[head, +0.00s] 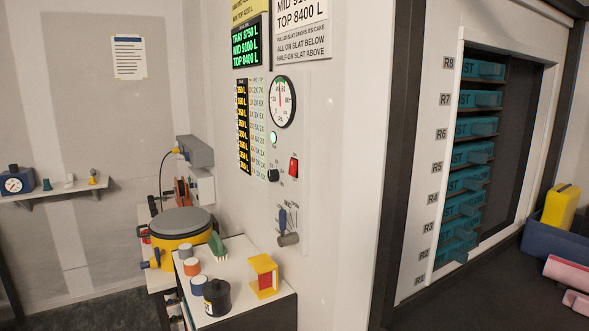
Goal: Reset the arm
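Neither my arm nor my gripper shows in the head view, so its pose and whether it is open or shut are hidden. The view faces a white wall panel with a round dial gauge (283,102), a green lamp (273,138), a red switch (294,168), a black knob (273,175) and a blue-handled valve or lever (283,219).
A small white-topped stand (222,311) holds jars, a green brush (218,248) and a yellow-and-red block (264,276). Behind it is a yellow vessel with a grey lid (180,223). At right, a rack (510,150) holds teal trays beside a blue bin (555,247).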

